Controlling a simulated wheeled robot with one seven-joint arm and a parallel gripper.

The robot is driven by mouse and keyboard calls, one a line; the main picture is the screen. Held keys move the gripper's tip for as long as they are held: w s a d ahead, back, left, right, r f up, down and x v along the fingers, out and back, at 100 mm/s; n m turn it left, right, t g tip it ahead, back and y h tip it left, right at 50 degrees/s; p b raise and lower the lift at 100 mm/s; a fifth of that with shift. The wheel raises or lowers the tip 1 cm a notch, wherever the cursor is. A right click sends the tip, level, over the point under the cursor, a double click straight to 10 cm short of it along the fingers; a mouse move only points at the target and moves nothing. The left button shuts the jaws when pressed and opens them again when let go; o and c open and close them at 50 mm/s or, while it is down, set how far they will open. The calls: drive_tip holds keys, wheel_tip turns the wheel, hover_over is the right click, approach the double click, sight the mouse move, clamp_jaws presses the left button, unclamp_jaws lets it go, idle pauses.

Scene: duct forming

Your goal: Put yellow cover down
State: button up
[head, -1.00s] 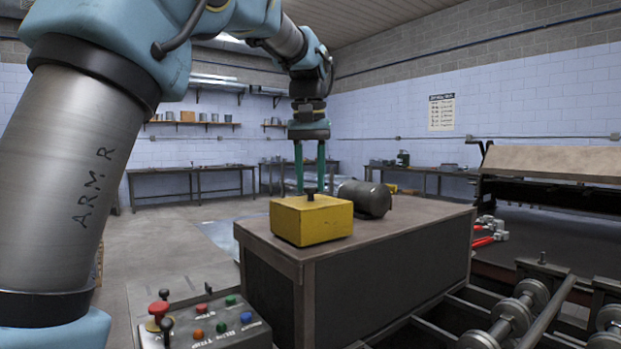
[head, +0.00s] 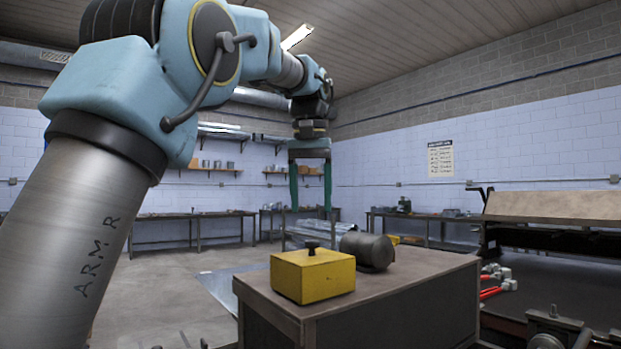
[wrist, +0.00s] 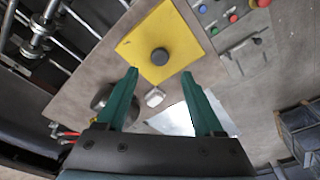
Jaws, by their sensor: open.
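The yellow cover (head: 313,278) is a box-shaped piece with a black knob on top. It sits upright on the brown top of the cabinet (head: 420,275), near its left end. It also shows from above in the wrist view (wrist: 165,35), with the round knob at its middle. My gripper (head: 310,208) is open and empty, above the cover and clear of the knob. In the wrist view my green fingers (wrist: 160,80) are spread wide with nothing between them.
A grey cylindrical motor (head: 367,251) lies right behind the cover on the cabinet. A control panel with coloured buttons (wrist: 225,25) is beside the cabinet. Red-handled clamps (head: 495,283) and a large machine (head: 560,240) stand to the right. The cabinet top's right part is clear.

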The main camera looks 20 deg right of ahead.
drive_tip(key=r, duration=0.5)
drive_tip(key=shift+s+a+r, duration=0.1)
drive_tip(key=shift+s+a, duration=0.1)
drive_tip(key=shift+s, duration=0.1)
drive_tip(key=shift+s, duration=0.1)
